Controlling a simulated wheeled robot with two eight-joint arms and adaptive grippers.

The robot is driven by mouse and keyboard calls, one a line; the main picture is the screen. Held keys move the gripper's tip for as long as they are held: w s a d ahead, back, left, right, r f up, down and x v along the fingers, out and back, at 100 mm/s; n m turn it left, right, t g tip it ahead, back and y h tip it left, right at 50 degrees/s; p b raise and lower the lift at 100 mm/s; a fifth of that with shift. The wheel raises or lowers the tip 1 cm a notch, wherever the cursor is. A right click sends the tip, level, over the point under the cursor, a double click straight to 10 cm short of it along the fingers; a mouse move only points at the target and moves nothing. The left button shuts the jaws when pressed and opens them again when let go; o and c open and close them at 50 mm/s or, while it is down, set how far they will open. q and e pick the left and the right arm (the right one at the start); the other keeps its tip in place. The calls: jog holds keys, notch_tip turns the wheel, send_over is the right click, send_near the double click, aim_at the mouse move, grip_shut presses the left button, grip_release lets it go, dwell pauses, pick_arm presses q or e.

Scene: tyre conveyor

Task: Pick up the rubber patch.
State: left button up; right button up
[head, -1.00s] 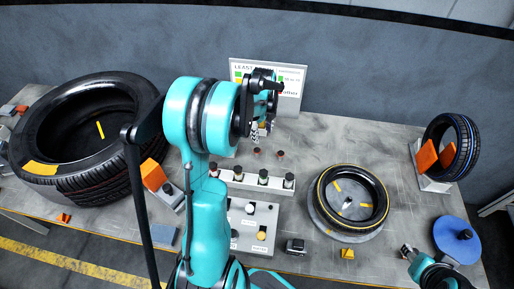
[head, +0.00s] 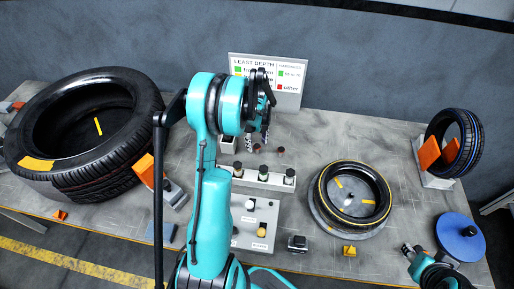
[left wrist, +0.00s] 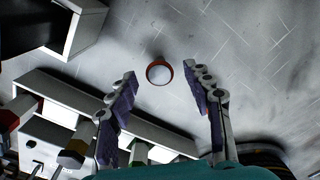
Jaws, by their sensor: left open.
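A small round piece with a red rim and pale top (left wrist: 159,72) lies on the table in the left wrist view; it may be the rubber patch, but I cannot be sure. In the head view, a small dark red piece (head: 281,149) lies behind the rack, near my gripper. My left gripper (left wrist: 160,84) is open and empty, its two fingers apart on either side of the round piece in the picture. In the head view the left gripper (head: 258,140) hangs over the table behind the rack. My right gripper (head: 411,249) is at the lower right, small in view.
A white rack (head: 240,179) with several small bottles stands in front of the left gripper. A sign board (head: 290,98) stands behind. A large tyre (head: 120,165) is at left, a smaller tyre (head: 384,205) at right. Bare table (head: 340,135) lies right of the gripper.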

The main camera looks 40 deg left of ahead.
pick_arm(q)
jog(key=shift+f+b, duration=0.15)
jog(key=shift+b, duration=0.15)
dwell(0.5)
jog(key=c, duration=0.8)
